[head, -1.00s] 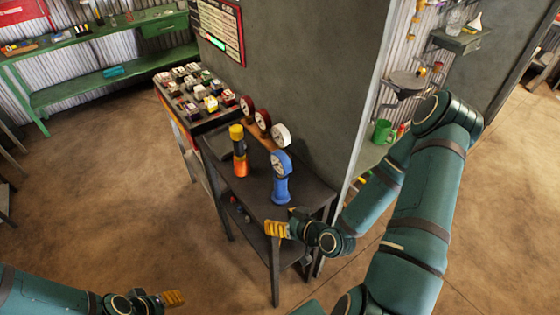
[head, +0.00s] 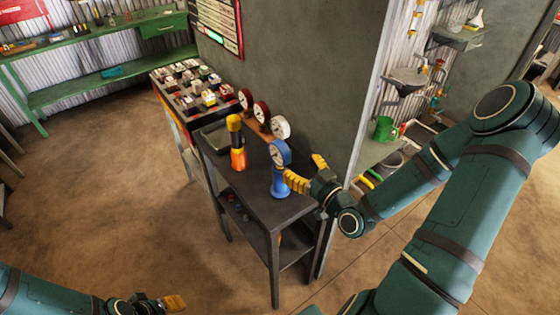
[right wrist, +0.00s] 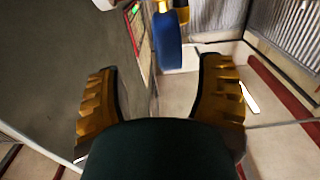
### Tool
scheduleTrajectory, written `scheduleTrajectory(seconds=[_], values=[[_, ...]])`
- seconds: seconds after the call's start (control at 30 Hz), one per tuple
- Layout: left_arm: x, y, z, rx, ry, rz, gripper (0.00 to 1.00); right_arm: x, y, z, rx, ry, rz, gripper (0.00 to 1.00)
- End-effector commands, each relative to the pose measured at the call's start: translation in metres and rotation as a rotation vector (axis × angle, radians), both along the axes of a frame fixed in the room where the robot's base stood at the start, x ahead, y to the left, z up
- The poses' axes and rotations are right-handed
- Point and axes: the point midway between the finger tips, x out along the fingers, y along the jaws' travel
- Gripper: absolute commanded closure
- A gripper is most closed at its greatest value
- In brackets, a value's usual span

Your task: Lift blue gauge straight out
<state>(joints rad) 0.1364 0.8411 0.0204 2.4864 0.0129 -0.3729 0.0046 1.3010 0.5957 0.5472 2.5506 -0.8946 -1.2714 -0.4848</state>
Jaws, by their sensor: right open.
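The blue gauge (head: 279,155) has a round white dial and stands upright at the front right of the dark table. Its blue lower part (head: 279,185) goes down to the table top; I cannot tell where gauge and holder divide. My right gripper (head: 307,172) is open, with yellow fingers, just right of the gauge. In the right wrist view the blue body (right wrist: 167,42) lies ahead of the gap between the spread fingers (right wrist: 158,68), nothing held. My left gripper (head: 173,302) is low at the bottom left, far from the gauge; its jaw state is unclear.
A yellow, black and orange flashlight-like object (head: 236,142) stands left of the gauge on the dark table (head: 255,203). Two red gauges and a white one (head: 280,127) stand in a wooden rack (head: 262,133) behind. A grey wall (head: 310,80) rises close behind the table.

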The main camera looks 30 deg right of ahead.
Motion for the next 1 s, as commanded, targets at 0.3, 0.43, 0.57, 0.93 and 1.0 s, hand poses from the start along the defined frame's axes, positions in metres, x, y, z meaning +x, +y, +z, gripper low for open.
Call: scheduleTrajectory(seconds=[0.3, 0.43, 0.57, 0.93, 1.0], values=[[-0.003, -0.002, -0.036, 0.003, 0.009, -0.007, 0.53, 0.028, 0.005, -0.002, 0.000, -0.002, 0.004, 0.32], [-0.004, -0.002, -0.038, 0.002, 0.012, -0.009, 0.53, 0.036, 0.006, -0.001, 0.002, 0.000, 0.002, 0.32], [-0.005, -0.002, -0.038, 0.001, 0.012, -0.011, 0.53, 0.045, 0.008, -0.001, 0.004, -0.001, 0.002, 0.32], [-0.005, -0.002, -0.038, 0.001, 0.013, -0.011, 0.53, 0.088, 0.017, -0.003, 0.002, -0.001, 0.000, 0.32], [-0.005, -0.002, -0.038, 0.001, 0.013, -0.011, 0.53, 0.089, 0.017, -0.003, 0.003, 0.000, 0.001, 0.32]])
